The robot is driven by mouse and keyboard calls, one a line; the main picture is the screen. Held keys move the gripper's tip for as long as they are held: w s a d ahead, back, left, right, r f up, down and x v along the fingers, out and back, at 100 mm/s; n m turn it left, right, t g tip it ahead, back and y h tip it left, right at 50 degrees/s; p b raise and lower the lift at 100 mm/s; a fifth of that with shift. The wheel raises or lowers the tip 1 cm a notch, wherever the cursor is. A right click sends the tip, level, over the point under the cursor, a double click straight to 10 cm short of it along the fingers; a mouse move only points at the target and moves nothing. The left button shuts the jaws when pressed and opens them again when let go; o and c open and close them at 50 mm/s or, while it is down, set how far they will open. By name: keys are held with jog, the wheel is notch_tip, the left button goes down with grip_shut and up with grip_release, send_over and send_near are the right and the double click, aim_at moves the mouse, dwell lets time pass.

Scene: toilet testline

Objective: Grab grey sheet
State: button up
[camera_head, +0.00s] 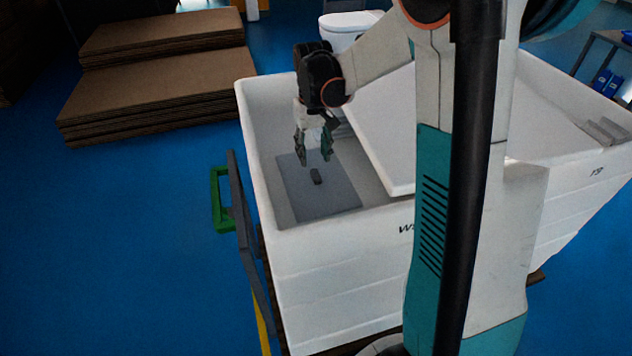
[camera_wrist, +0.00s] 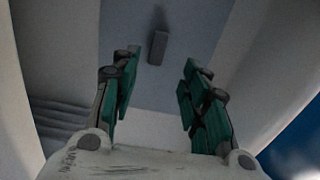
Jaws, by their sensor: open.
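The grey sheet (camera_head: 335,192) lies in the left part of the large white bin, and a small dark grey block (camera_head: 316,176) sits on its middle. In the wrist view the sheet (camera_wrist: 190,25) runs up from between my fingers, with the block (camera_wrist: 158,47) on it. My gripper (camera_head: 314,160) is open and empty, pointing down inside the bin above the sheet. In the wrist view my gripper (camera_wrist: 154,100) has its green-padded fingers apart, with the block just beyond the tips. My arm hides part of the bin.
The white bin (camera_head: 335,280) has high walls around the sheet. A white panel (camera_head: 385,120) stands close on its right. Brown stacked boards (camera_head: 160,85) lie behind left. A grey board and green frame (camera_head: 217,200) stand left. Blue floor is clear at left.

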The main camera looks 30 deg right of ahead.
aim_at(316, 174)
jog(key=shift+s+d+f+b, duration=0.15)
jog(key=shift+f+b, duration=0.3)
jog(key=shift+f, duration=1.3)
jog(key=shift+s+f+b, duration=0.1)
jog(key=shift+f+b, duration=0.35)
jog(key=shift+f, duration=1.3)
grip_shut()
